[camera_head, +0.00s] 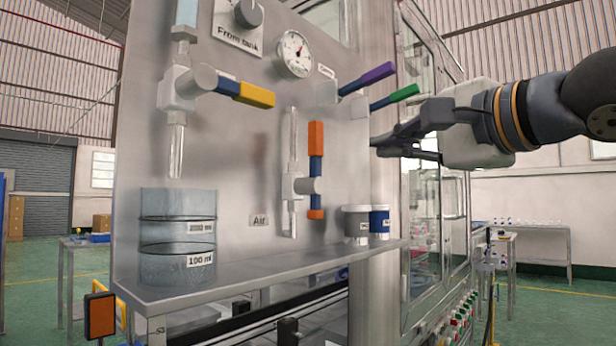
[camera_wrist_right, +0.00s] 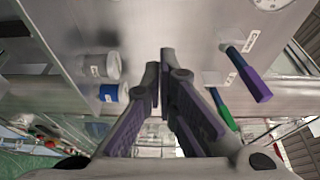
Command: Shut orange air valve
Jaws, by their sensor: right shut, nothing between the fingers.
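My right gripper (camera_head: 380,148) is shut and empty, coming in from the right. In the head view its fingertips are right of the orange handle, with a gap between. The right wrist view shows the closed fingers (camera_wrist_right: 160,78) pointing toward the panel; I cannot make out the orange valve there. My left gripper is not in view.
The purple handle (camera_head: 368,78) and green handle (camera_head: 395,97) stick out just above my right gripper. A blue-labelled cup (camera_head: 379,222) and a grey cup (camera_head: 355,222) stand on the shelf below. A yellow valve handle (camera_head: 256,95) and a glass beaker (camera_head: 178,235) are at left.

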